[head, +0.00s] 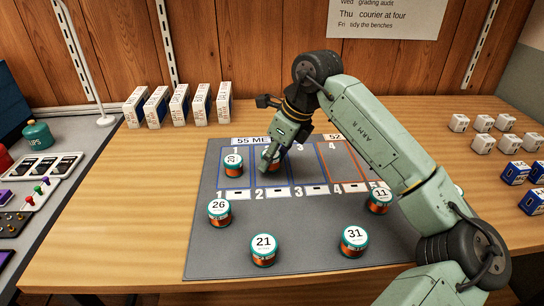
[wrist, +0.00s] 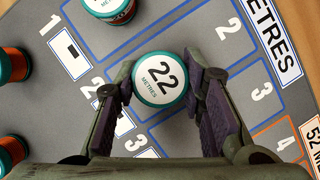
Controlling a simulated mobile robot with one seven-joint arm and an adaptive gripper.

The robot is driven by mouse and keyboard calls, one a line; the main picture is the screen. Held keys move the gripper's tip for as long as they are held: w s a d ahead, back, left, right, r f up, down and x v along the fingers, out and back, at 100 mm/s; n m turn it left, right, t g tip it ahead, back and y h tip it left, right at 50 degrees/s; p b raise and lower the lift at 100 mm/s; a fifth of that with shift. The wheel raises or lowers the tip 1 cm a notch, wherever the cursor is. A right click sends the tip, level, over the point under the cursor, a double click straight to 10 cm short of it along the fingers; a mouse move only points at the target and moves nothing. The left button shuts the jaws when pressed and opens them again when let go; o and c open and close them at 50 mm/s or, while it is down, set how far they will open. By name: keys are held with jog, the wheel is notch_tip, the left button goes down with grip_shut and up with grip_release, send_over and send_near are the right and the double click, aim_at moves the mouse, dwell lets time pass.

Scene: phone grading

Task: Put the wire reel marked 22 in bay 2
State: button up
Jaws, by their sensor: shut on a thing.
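The wire reel marked 22 (wrist: 158,77), with a white top and teal rim, is between the two fingers of my gripper (wrist: 165,100) in the wrist view. My gripper is shut on it. In the head view my gripper (head: 272,157) points down at bay 2 and partly hides the reel. Whether the reel touches the mat is unclear.
The grey mat (head: 330,258) has numbered bays. Another reel (head: 233,160) stands in bay 1. Reels marked 26 (head: 220,211), 21 (head: 263,248), 31 (head: 354,240) and 11 (head: 380,200) stand nearer the front. White boxes (head: 180,105) line the back. Bay 3 looks empty.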

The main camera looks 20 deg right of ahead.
jog(key=shift+f, duration=0.5)
jog(key=shift+f+b, duration=0.3)
jog(key=shift+b, duration=0.1)
jog(key=o, duration=1.1)
jog(key=shift+r+p, duration=0.45)
jog(key=shift+r, duration=0.1)
jog(key=b+v, duration=0.1)
jog(key=v, duration=1)
jog(key=shift+r, duration=0.3)
